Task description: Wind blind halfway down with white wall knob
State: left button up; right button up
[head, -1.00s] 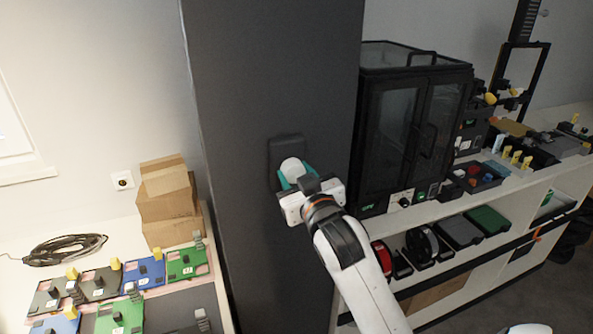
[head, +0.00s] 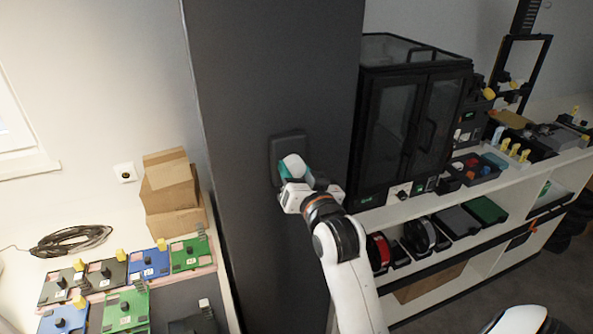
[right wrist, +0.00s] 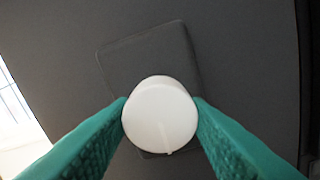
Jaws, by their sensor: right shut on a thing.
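The white knob (head: 293,166) sits on a dark plate (head: 288,147) fixed to the dark grey pillar. My right gripper (head: 296,172) is shut on the knob, with its teal fingers on either side. In the right wrist view the round white knob (right wrist: 160,115) lies between the two teal fingertips (right wrist: 160,118), and a small pale line shows near its lower rim. The dark plate (right wrist: 150,60) behind it looks tilted in that view. My left gripper is not in view. The blind itself is not in view. Part of a window frame (head: 22,160) shows at the left edge.
A black glass-fronted cabinet (head: 410,120) stands on the white shelf unit right of the pillar. The pillar front around the knob is clear.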

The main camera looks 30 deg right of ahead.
jog(key=shift+f, duration=0.1)
jog(key=o, duration=1)
jog(key=b+v, duration=0.1)
jog(key=v, duration=0.4)
jog(key=shift+s+f, duration=0.1)
jog(key=p, duration=0.7)
send_near(296, 173)
jog(key=s, duration=0.2)
jog(key=shift+s+a, duration=0.15)
jog(key=shift+a, duration=0.05)
